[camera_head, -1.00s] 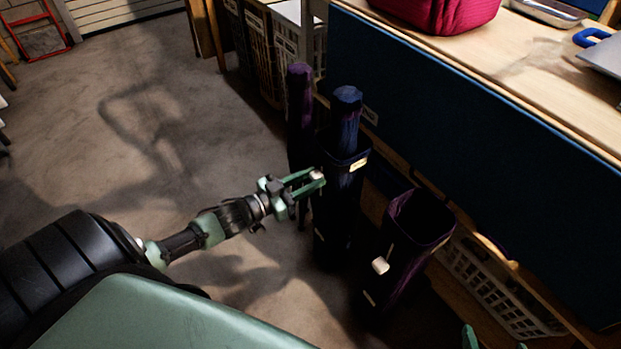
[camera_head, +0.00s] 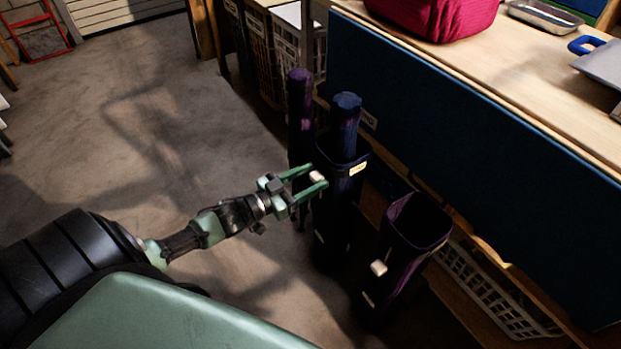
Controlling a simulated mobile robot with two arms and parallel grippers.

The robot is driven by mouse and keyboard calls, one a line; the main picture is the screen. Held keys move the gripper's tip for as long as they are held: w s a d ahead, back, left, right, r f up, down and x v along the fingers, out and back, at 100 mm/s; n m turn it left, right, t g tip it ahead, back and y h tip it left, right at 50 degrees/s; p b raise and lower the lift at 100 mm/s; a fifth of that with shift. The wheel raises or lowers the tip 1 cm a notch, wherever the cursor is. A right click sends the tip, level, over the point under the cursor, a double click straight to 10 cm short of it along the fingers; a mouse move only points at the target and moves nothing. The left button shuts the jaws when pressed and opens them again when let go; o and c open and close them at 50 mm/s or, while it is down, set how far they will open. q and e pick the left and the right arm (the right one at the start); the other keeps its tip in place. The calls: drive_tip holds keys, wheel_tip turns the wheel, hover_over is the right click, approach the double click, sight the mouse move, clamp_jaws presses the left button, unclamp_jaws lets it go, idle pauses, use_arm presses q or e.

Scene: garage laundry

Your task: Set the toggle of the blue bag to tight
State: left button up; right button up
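The blue bag (camera_head: 333,215) is a tall, dark, open-topped holder standing upright on the floor, with a rolled blue item (camera_head: 345,125) sticking out. Its small white toggle (camera_head: 317,177) shows on the side facing my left arm. My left gripper (camera_head: 319,179) is open, its two green fingers apart, with the toggle between or just beside the tips. I cannot tell whether a finger touches it. A pale label (camera_head: 358,168) sits near the bag's rim. The cord is too dark to make out. My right gripper is not in view.
An empty-looking purple bag (camera_head: 398,250) with its own white toggle (camera_head: 379,268) stands to the right. A purple roll (camera_head: 300,110) stands behind left. A blue panel (camera_head: 450,140) under the wooden worktop (camera_head: 540,75) bounds the right. Open floor (camera_head: 200,130) lies left.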

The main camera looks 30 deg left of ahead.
use_arm(q)
drive_tip(key=shift+f, duration=0.1)
drive_tip(key=shift+s+a, duration=0.1)
drive_tip(key=shift+s, duration=0.2)
drive_tip(key=shift+p+v, duration=0.45)
drive_tip(key=shift+v, duration=0.8)
approach(312, 178)
drive_tip(key=shift+p+x, duration=0.4)
drive_tip(key=shift+x, duration=0.5)
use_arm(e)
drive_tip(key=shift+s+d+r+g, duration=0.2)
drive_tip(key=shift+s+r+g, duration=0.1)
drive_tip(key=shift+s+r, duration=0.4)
use_arm(q)
drive_tip(key=shift+f, duration=0.1)
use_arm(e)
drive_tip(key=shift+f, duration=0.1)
